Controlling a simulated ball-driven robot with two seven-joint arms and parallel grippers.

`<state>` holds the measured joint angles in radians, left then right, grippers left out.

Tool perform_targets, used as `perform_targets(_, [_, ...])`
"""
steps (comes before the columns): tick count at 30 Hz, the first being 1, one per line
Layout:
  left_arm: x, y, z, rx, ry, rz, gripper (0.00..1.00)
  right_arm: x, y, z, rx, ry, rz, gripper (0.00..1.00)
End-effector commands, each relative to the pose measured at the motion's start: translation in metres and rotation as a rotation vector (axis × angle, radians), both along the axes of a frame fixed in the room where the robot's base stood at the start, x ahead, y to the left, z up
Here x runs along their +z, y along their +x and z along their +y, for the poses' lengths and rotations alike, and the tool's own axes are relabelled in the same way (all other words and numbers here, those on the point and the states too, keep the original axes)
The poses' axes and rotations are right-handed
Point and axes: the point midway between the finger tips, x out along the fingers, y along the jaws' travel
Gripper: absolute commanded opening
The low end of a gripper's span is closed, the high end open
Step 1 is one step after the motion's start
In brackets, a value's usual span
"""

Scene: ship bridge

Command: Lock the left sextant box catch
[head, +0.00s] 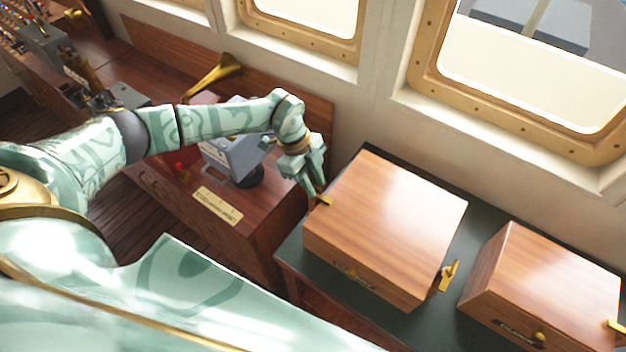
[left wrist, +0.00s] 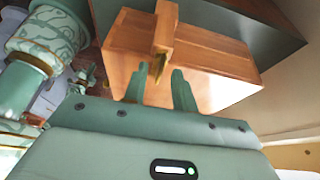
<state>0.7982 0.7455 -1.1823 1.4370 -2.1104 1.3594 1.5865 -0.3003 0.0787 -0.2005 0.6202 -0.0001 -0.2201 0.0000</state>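The nearer wooden sextant box (head: 395,205) stands closed on a dark green table top. A brass catch (head: 325,200) is at its left side, and a second brass catch (head: 448,275) sticks out at its right side. My left gripper (head: 317,194) is at the left catch. In the left wrist view, the left gripper's fingers (left wrist: 159,78) are apart, with the brass catch (left wrist: 158,66) between their tips, below a wooden block on the box (left wrist: 205,62). I cannot tell whether either finger touches it. My right gripper is in neither view.
A second wooden box (head: 550,280) stands to the right, across a narrow gap. A wooden console (head: 265,225) with a grey instrument (head: 236,155) and a brass horn (head: 215,75) lies under my left arm. Windows and wall rise behind the boxes.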

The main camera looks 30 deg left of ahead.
Motion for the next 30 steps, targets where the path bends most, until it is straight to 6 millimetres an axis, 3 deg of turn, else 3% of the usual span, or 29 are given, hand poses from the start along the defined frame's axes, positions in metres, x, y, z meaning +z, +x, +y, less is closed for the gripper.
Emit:
perform_targets(11, [0.006, 0.0, 0.004, 0.0, 0.002, 0.001, 0.27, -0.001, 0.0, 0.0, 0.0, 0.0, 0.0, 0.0])
perform_targets(14, [0.021, 0.001, 0.01, -0.001, 0.003, -0.002, 0.27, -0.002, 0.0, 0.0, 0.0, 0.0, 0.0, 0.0])
perform_targets(24, [0.104, 0.005, 0.044, 0.0, 0.002, -0.003, 0.27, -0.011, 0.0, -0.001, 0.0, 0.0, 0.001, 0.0])
perform_targets(30, [0.138, 0.007, 0.058, 0.0, 0.001, 0.0, 0.27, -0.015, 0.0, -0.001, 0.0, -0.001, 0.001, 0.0])
